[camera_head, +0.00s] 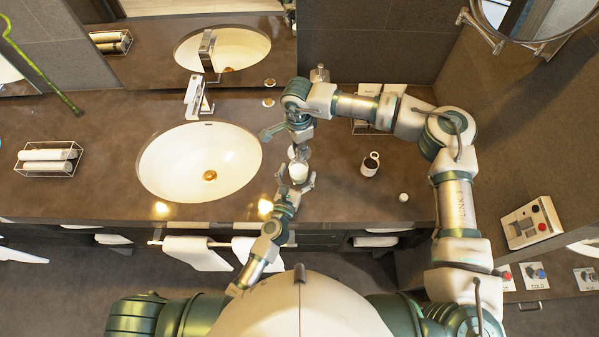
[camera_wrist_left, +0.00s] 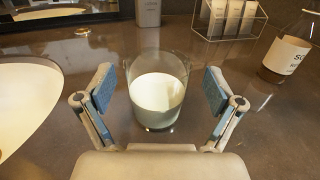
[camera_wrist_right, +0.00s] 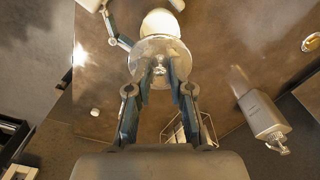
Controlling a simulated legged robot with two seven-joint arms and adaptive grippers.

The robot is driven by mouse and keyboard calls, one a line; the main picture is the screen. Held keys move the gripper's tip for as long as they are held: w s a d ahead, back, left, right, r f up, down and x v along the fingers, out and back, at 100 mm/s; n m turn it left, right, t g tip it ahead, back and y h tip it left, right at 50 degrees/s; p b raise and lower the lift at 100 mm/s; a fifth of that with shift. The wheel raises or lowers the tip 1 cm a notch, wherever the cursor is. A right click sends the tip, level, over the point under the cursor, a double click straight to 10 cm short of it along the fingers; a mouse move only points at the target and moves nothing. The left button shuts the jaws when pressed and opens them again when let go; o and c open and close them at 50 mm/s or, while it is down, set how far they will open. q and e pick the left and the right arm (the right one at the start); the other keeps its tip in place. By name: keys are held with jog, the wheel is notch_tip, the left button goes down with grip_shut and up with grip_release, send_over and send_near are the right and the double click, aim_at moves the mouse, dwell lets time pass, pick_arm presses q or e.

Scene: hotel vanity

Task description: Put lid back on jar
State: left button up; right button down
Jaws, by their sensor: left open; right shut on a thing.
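The jar (camera_head: 299,173) is clear glass with white contents and stands upright on the dark counter, right of the sink. In the left wrist view the open-topped jar (camera_wrist_left: 158,92) stands between the spread fingers of my left gripper (camera_wrist_left: 158,90), with gaps on both sides. My right gripper (camera_head: 302,143) is above and behind the jar. In the right wrist view my right gripper (camera_wrist_right: 160,80) is shut on the knob of a round, clear lid (camera_wrist_right: 158,50). The white contents show just beyond the lid; the exact gap between lid and jar is unclear.
The sink (camera_head: 165,177) and faucet (camera_head: 196,97) are left of the jar. A clear holder with cards (camera_wrist_left: 228,18) stands behind. Bare counter lies in front of the bottle.

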pick_arm(q)
jog(key=shift+w, duration=0.5)
pick_arm(e)
jog(key=shift+a, duration=0.15)
jog(key=shift+s+a, duration=0.1)
pick_arm(q)
jog(key=shift+d, duration=0.1)
grip_shut()
pick_arm(e)
jog(key=shift+f, duration=2.4)
jog(key=shift+f, duration=0.1)
jog(key=shift+f, duration=0.8)
jog(key=shift+f, duration=0.65)
